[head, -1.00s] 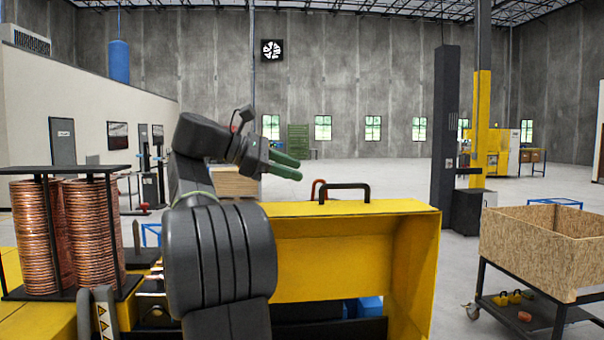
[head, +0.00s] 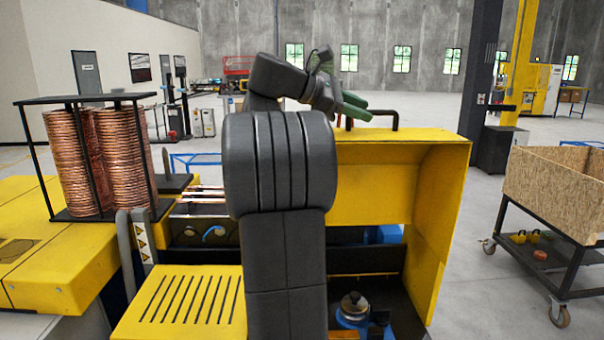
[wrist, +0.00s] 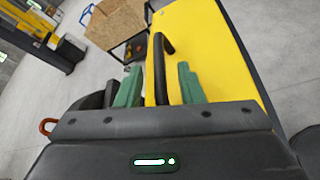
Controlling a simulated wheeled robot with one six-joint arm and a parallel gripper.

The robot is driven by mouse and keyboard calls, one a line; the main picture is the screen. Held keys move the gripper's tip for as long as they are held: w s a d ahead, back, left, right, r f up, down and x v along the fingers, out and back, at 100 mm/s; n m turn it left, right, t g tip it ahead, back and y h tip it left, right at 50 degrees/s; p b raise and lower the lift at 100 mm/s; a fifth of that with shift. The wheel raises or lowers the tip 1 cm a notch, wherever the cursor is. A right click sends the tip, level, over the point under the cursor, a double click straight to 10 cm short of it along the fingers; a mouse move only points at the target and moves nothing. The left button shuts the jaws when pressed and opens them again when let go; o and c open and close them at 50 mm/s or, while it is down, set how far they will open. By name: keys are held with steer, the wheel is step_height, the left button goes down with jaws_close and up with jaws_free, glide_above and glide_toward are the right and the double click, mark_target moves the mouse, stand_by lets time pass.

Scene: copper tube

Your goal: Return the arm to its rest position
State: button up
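My gripper (head: 362,107) has green fingers and is at the top of the head view, at the end of my raised dark arm. The wrist view shows its two green fingers (wrist: 160,70) spread apart. The black handle (wrist: 160,65) of the yellow machine cover shows between them in that view. I cannot tell how far beyond the fingertips it is. In the head view the fingers overlap the left part of this handle (head: 395,117). I see nothing held. My arm hides part of the machine.
The yellow cover (head: 440,190) stands right of my arm. Copper coils (head: 126,160) stand in a black rack at left. A wooden bin (head: 560,185) on a dark cart is at right. Grey floor (head: 455,290) is clear between cover and cart.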

steer(key=x, duration=0.3)
steer(key=shift+d+f, duration=0.1)
steer(key=shift+d, duration=0.2)
steer(key=shift+s, duration=0.1)
steer(key=shift+a, duration=0.1)
